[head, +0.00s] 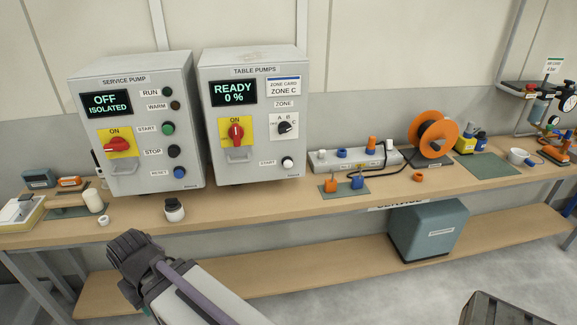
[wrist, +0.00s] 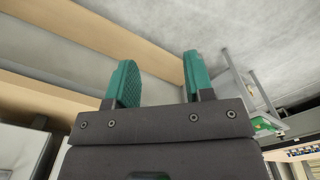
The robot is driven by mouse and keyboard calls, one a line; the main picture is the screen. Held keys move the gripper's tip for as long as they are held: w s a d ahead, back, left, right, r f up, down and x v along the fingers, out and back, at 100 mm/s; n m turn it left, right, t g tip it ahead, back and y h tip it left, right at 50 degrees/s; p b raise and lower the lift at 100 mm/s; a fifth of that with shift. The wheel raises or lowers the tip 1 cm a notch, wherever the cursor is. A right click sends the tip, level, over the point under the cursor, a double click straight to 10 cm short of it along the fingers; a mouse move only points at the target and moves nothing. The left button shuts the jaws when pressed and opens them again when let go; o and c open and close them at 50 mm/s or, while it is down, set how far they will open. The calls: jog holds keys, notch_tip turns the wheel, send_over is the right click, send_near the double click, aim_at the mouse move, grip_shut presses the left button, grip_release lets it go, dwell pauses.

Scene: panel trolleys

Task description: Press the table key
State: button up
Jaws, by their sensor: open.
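The table pumps panel (head: 254,115) stands upright on the bench. Its display (head: 233,93) reads READY 0 %, and a white key (head: 287,162) sits at its lower right by a label that seems to read START. The panel also has a red switch (head: 236,132) on yellow and a black zone selector (head: 286,127); the zone card reads ZONE C. My gripper is open and empty in the wrist view (wrist: 158,75), its two teal fingers apart. In the head view my arm's end is in front of the bench, lower left of the panel and apart from it; the fingers are not clear there.
The service pump panel (head: 138,125), reading OFF ISOLATED, stands left of the table panel. A small black-and-white round item (head: 174,210) is at the bench front. Orange and blue pieces, a white strip (head: 350,158) and an orange reel (head: 433,136) are to the right.

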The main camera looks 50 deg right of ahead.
grip_shut()
dwell(1.5)
